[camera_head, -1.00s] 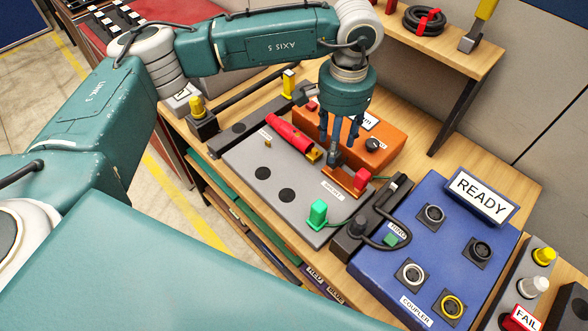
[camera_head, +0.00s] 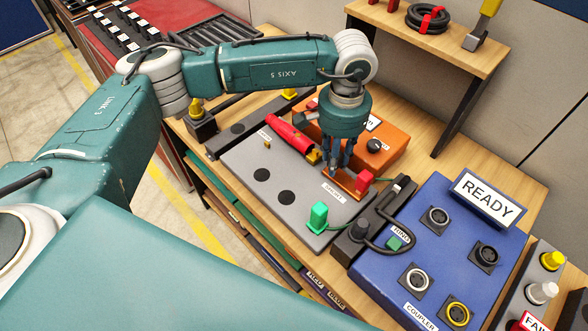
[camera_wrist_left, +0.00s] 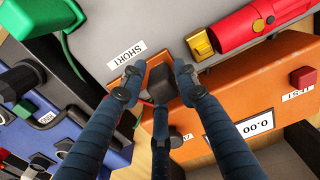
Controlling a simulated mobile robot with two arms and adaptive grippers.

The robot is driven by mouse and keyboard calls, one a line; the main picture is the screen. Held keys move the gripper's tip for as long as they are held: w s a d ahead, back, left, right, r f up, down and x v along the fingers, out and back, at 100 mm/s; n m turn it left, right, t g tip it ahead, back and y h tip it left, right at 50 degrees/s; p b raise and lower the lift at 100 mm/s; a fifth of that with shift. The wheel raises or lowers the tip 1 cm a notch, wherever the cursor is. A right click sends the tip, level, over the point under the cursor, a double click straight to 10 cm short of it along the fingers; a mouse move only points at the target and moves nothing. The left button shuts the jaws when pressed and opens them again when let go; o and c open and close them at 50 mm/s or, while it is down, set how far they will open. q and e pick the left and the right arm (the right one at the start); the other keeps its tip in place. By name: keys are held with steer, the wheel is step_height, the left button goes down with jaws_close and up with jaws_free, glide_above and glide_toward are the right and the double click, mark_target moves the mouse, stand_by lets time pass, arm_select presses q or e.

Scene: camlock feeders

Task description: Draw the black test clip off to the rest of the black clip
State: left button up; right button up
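My left gripper (camera_head: 343,165) points down over the front edge of the orange meter box. Its fingers have closed in around the black test clip (camera_wrist_left: 160,83), which shows between the fingertips in the left wrist view. In the head view the fingers hide most of the clip. The clip is by the copper-coloured bar beside the SHORT label (camera_wrist_left: 126,54). A red clip (camera_head: 363,181) stands at the bar's right end. I cannot pick out the rest of the black clip. My right gripper is out of view.
The orange meter box (camera_head: 392,142) is close behind the fingers. A red cylinder (camera_head: 288,132) lies left of them on the grey plate (camera_head: 238,163). A green clip (camera_head: 318,216) stands in front. The blue READY panel (camera_head: 455,225) and a black cable are to the right.

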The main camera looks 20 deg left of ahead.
arm_select(q)
steer(key=c, duration=0.4)
jaws_close()
steer(key=shift+w+r, duration=0.15)
steer(key=shift+r, duration=0.2)
steer(key=shift+s+a+r, duration=0.15)
steer(key=shift+s+r, duration=0.05)
steer(key=shift+r, duration=0.2)
steer(key=shift+a+r+p, duration=0.1)
steer(key=shift+r+p, duration=0.25)
steer(key=shift+r, duration=0.1)
steer(key=shift+r+p, duration=0.6)
steer(key=shift+r, duration=1.5)
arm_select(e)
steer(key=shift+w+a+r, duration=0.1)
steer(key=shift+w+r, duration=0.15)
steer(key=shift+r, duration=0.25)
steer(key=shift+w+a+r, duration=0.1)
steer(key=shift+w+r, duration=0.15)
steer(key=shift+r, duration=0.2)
arm_select(q)
steer(key=shift+w, duration=0.1)
